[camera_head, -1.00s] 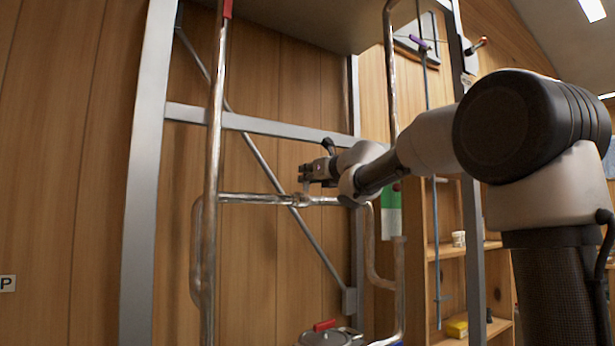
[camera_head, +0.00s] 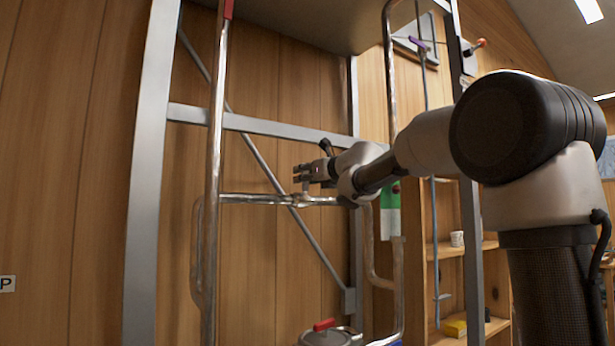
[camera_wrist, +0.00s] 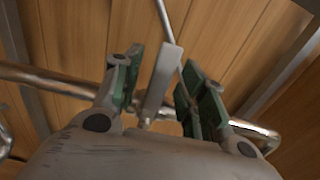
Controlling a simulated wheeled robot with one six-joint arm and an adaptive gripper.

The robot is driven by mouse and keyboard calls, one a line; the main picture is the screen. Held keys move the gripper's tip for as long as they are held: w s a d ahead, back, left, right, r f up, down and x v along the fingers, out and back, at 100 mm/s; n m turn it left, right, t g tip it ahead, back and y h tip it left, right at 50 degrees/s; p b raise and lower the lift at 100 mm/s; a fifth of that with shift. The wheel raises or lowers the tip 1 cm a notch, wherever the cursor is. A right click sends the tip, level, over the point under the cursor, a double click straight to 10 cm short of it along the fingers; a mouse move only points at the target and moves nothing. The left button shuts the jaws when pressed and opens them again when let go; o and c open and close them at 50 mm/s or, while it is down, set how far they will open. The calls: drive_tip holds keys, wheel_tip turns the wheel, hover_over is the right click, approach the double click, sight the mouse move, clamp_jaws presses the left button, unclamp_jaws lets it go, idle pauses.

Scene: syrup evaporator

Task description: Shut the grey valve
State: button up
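The grey valve (camera_head: 303,200) sits on the horizontal metal pipe in the middle of the frame. Its flat grey lever (camera_wrist: 160,80) stands up from the pipe in the wrist view. My gripper (camera_head: 301,173) is just above the pipe at the valve. In the wrist view its two green-padded fingers (camera_wrist: 166,85) are apart, one on each side of the lever. A gap shows between the lever and the fingers, clearest on the right. The head view shows little of the lever, which is partly hidden by the fingers.
The horizontal pipe (camera_head: 250,198) joins a tall vertical pipe (camera_head: 214,150) on the left. Grey frame posts (camera_head: 150,170) and a crossbar (camera_head: 260,126) surround the pipes. A lidded pot (camera_head: 330,338) with a red handle is below. Wooden shelves (camera_head: 462,248) stand at right.

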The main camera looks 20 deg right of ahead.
drive_tip(key=v, duration=1.2)
